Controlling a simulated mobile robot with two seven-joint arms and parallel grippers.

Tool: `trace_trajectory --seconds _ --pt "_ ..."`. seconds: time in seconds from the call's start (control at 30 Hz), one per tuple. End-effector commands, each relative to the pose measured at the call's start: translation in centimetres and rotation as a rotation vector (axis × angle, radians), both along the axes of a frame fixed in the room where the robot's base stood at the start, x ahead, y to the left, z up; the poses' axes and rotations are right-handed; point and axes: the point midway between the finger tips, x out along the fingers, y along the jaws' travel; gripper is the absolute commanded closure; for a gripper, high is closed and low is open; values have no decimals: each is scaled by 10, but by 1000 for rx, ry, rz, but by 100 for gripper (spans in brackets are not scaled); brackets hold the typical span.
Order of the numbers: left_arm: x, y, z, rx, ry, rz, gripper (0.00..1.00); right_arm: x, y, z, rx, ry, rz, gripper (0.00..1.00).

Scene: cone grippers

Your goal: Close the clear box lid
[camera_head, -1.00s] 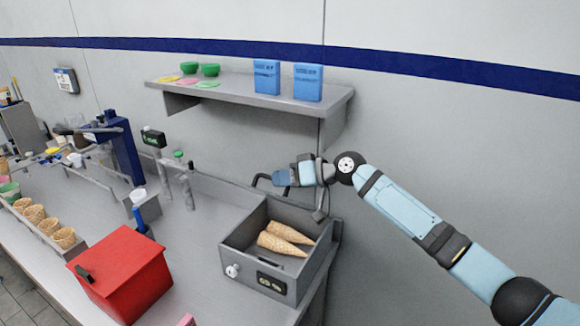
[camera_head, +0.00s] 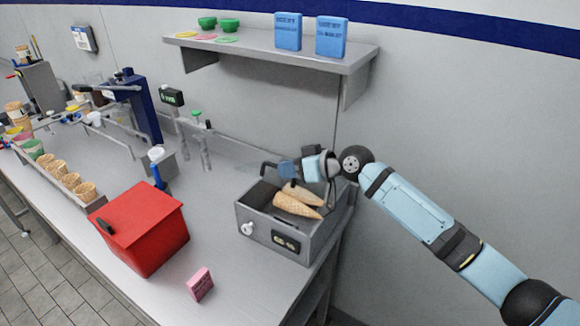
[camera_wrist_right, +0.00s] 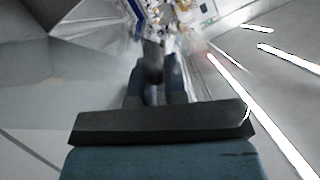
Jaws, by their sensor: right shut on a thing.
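The grey box (camera_head: 268,232) stands on the counter with two cones (camera_head: 298,206) inside. Its clear lid is hard to make out, so I cannot tell its exact angle. My right gripper (camera_head: 284,171) is over the back of the box, low above the cones. In the right wrist view my gripper (camera_wrist_right: 153,82) is shut on a dark piece (camera_wrist_right: 153,60), which looks like the lid's handle. My left gripper is not in view.
A red box (camera_head: 145,235) and a pink packet (camera_head: 200,284) stand on the counter (camera_head: 235,290) left of the grey box. A shelf (camera_head: 270,52) with blue cartons (camera_head: 331,37) hangs above. Cones in a rack (camera_head: 70,184) stand further left.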

Motion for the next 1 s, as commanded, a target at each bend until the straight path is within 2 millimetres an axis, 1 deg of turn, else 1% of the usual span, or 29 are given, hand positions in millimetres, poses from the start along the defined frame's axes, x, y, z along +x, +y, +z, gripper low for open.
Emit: trace_trajectory --seconds 0.07,0.1,0.17,0.2,0.47,0.57,0.67,0.73,1.0 --pt "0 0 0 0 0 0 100 0 0 0 -1 0 2 100" --pt "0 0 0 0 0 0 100 0 0 0 -1 0 2 85" --pt "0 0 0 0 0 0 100 0 0 0 0 1 1 71" --pt "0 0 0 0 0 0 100 0 0 0 0 1 1 62" --pt "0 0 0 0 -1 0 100 0 0 0 0 0 1 62" --pt "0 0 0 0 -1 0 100 -2 -4 2 0 0 0 62" --pt "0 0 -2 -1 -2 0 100 -6 -15 5 -2 0 0 62" --pt "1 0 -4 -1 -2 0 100 -12 -26 9 -2 -1 -1 62" --pt "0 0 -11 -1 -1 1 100 -38 -79 31 -2 0 0 62"
